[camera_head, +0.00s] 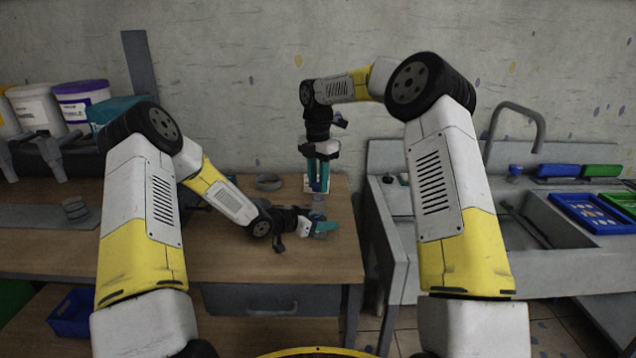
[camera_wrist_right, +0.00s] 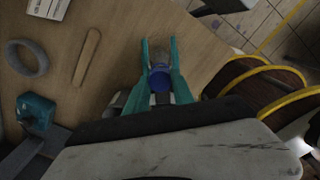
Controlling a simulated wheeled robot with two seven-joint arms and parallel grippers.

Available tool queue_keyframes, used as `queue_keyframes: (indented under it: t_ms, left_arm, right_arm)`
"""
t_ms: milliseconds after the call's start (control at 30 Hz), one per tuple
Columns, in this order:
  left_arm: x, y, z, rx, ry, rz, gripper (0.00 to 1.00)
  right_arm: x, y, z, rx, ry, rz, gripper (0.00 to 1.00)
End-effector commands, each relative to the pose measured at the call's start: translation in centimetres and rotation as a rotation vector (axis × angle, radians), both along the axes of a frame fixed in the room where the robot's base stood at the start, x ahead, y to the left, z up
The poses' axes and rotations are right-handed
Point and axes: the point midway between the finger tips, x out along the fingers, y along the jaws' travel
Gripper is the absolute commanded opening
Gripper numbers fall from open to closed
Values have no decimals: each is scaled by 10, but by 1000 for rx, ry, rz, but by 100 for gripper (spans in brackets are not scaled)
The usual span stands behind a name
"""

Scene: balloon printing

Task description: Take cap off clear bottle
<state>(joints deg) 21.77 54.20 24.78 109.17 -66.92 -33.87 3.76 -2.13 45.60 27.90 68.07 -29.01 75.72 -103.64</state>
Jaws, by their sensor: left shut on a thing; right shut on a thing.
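In the head view, my left gripper (camera_head: 325,228) reaches in low and sideways from the left over the table's right part. It is shut on the small greyish clear bottle (camera_head: 318,204), whose body is mostly hidden by the teal fingers. My right gripper (camera_head: 318,188) points straight down just above it. In the right wrist view, the teal fingers of my right gripper (camera_wrist_right: 159,52) are shut on a round blue cap (camera_wrist_right: 160,78). The bottle is too small and covered to tell whether cap and bottle still touch.
The wooden table (camera_head: 300,265) carries a grey ring (camera_head: 268,182) behind the grippers. A wooden stick (camera_wrist_right: 88,57) lies beside the ring in the wrist view. White tubs (camera_head: 82,100) stand at the back left. A sink (camera_head: 545,225) with a blue tray (camera_head: 590,212) is at the right.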

Motion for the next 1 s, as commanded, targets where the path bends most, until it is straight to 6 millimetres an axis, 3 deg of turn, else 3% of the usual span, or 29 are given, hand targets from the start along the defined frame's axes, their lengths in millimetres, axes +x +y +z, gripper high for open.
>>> queue_keyframes:
  t_ms: [167,500,700,733,867,1000]
  left_arm:
    - [0,0,0,-1,-1,0,0]
    - [0,0,0,-1,-1,0,0]
    - [0,0,0,-1,-1,0,0]
    - [0,0,0,-1,-1,0,51]
    - [0,0,0,-1,-1,0,74]
    - [0,0,0,0,0,0,74]
  right_arm:
    - [0,0,3,0,0,0,0]
    - [1,0,39,1,-1,-1,0]
    - [0,0,40,0,0,0,0]
    - [0,0,40,0,0,0,0]
    - [0,0,40,0,0,0,0]
    - [0,0,40,0,0,0,0]
